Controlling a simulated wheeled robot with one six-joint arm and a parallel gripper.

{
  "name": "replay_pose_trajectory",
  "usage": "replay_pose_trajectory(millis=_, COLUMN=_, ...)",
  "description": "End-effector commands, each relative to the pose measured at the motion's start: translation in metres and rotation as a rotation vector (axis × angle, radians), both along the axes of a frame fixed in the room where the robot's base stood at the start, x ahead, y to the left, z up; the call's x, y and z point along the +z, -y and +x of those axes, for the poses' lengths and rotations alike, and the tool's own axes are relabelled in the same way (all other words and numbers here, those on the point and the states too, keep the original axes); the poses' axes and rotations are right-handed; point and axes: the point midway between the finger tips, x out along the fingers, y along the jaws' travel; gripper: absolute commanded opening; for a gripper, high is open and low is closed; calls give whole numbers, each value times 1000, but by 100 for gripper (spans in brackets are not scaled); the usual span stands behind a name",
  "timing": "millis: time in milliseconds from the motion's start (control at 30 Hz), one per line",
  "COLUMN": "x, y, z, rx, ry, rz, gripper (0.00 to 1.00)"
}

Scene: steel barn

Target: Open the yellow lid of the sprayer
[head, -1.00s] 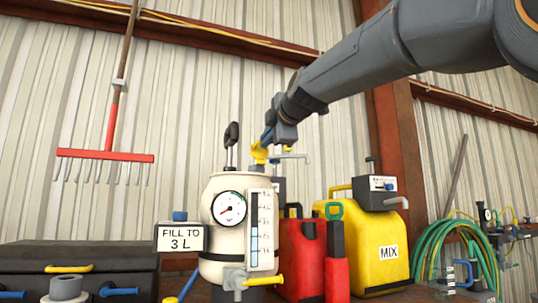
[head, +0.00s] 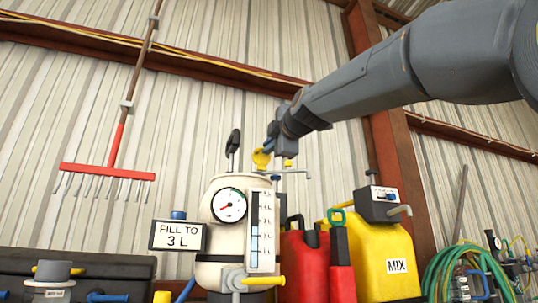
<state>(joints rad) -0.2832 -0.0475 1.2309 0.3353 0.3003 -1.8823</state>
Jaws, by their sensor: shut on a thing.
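The sprayer (head: 205,240) is a cream tank with a round dial, a level scale and a black pump handle (head: 235,141) on top. Its yellow lid (head: 261,159) shows above the tank's right shoulder, tilted up with its rounded face towards me. My gripper (head: 268,148) reaches in from the upper right and is shut on the lid's upper edge. The fingers are small in view, and the filling opening and the lid's hinge are hidden.
A sign reading "FILL TO 3 L" (head: 178,236) stands left of the tank. Red cans (head: 304,262) and a yellow MIX can (head: 388,252) stand close on the right. A grey tap-like fitting (head: 290,171) sits behind the lid. Above is open wall.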

Motion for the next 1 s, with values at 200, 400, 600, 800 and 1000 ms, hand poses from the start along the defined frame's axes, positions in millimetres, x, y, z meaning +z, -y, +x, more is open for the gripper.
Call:
replay_pose_trajectory(millis=200, x=0, y=-1, z=-1, rx=2, ry=8, rz=4, gripper=0)
replay_pose_trajectory(millis=400, x=0, y=0, z=-1, rx=2, ry=8, rz=4, gripper=0)
replay_pose_trajectory(millis=600, x=0, y=0, z=-1, rx=1, ry=8, rz=4, gripper=16)
replay_pose_trajectory(millis=800, x=0, y=2, z=0, rx=-2, ry=8, rz=4, gripper=26)
replay_pose_trajectory(millis=1000, x=0, y=3, z=-2, rx=-3, ry=8, rz=4, gripper=26)
